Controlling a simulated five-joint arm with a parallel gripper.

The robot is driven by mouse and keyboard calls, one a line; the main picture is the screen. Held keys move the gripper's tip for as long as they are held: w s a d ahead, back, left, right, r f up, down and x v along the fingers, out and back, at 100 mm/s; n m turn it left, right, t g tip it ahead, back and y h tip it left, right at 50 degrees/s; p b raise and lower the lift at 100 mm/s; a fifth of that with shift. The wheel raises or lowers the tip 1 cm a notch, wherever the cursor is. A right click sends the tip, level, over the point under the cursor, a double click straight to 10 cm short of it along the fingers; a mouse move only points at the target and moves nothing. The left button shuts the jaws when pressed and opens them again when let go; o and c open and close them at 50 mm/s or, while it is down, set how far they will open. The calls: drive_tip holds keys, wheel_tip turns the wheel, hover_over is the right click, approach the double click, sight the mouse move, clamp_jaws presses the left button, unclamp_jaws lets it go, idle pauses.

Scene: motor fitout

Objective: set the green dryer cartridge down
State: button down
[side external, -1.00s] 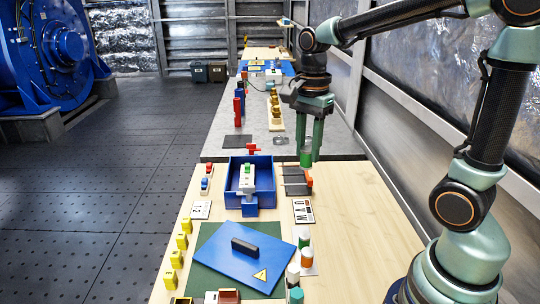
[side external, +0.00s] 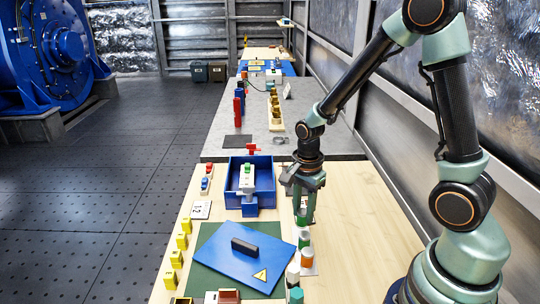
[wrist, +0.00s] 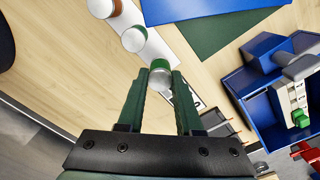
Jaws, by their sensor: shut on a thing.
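The green dryer cartridge, a small cylinder with a green cap and pale body, shows between my fingertips in the wrist view (wrist: 160,74). My gripper (side external: 304,217) points down over the wooden bench, right of the blue box, and is shut on the cartridge. In the wrist view my fingers (wrist: 160,80) flank it on both sides. Its lower end and gap to the bench are hard to judge. A white strip (wrist: 155,45) lies just ahead, with a green-capped cartridge (wrist: 134,38) and a brown-banded one (wrist: 103,9) standing on it.
The blue box (side external: 264,172) with a terminal block stands left of my gripper. A blue cover plate (side external: 225,255) with a black handle lies on a green mat (side external: 205,283). Several yellow parts (side external: 182,241) line the left edge. Bare wood (side external: 365,240) is clear to the right.

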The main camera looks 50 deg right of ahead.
sight(303, 210)
drive_tip(key=shift+f, duration=1.35)
drive_tip(key=c, duration=0.6)
unclamp_jaws()
drive_tip(key=shift+f, duration=0.1)
wheel_tip(303, 210, up, 12)
drive_tip(key=shift+r, duration=0.25)
drive_tip(key=s+a+r+n+t, duration=0.1)
drive_tip(key=r+n+t, duration=0.1)
drive_tip(key=n, duration=0.4)
drive_tip(key=s+a+r+n+t, duration=0.1)
drive_tip(key=s+r+n, duration=0.1)
drive_tip(key=r+n, duration=0.2)
drive_tip(key=s+a+r+n+t, duration=0.1)
drive_tip(key=r+n, duration=0.3)
drive_tip(key=n, duration=0.4)
drive_tip(key=shift+s+a+t, duration=0.3)
drive_tip(key=shift+s+t, duration=0.15)
drive_tip(key=shift+t, duration=0.35)
